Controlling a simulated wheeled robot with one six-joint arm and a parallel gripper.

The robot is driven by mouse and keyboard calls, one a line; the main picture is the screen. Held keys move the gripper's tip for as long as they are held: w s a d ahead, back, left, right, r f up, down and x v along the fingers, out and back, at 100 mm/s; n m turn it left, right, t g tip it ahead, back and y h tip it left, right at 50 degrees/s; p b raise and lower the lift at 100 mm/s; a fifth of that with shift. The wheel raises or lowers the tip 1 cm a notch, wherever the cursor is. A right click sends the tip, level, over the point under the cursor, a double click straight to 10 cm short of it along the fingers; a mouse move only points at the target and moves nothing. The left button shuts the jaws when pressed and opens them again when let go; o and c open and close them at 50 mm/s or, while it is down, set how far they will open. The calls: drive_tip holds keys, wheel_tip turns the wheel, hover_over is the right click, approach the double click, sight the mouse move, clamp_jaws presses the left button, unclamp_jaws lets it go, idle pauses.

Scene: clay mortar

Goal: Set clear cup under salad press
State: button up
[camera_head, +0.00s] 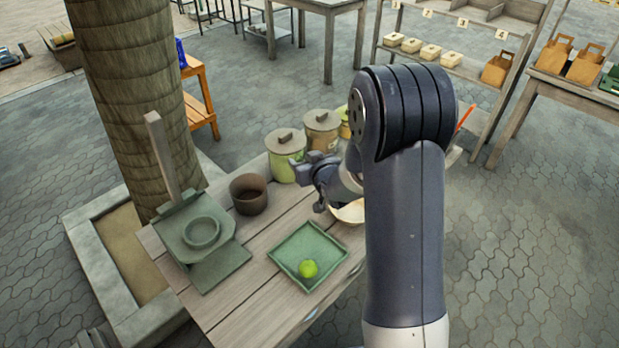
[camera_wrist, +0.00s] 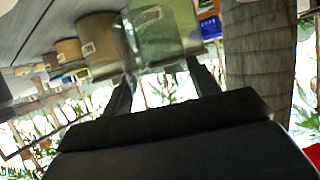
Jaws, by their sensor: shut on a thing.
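The green salad press (camera_head: 180,240) stands at the left end of the wooden table, with a round ring on its plate and a long wooden lever rising at the back. My gripper (camera_head: 318,180) is above the table, right of the press, near the lidded canisters. In the wrist view my gripper (camera_wrist: 160,85) is shut on the clear cup (camera_wrist: 130,48), a see-through vessel between the fingertips. The cup is hard to make out, with a green canister behind it. In the head view I cannot pick the cup out.
A brown pot (camera_head: 248,195) stands between press and gripper. A green tray (camera_head: 285,262) with a green fruit (camera_head: 308,268) lies in front. Canisters (camera_head: 285,155) line the back edge. A pale bowl (camera_head: 350,212) is partly behind my arm. A tree trunk (camera_head: 130,90) rises behind the press.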

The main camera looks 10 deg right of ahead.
drive_tip(key=shift+f, duration=3.9)
drive_tip(key=shift+f, duration=0.15)
drive_tip(key=o, duration=1)
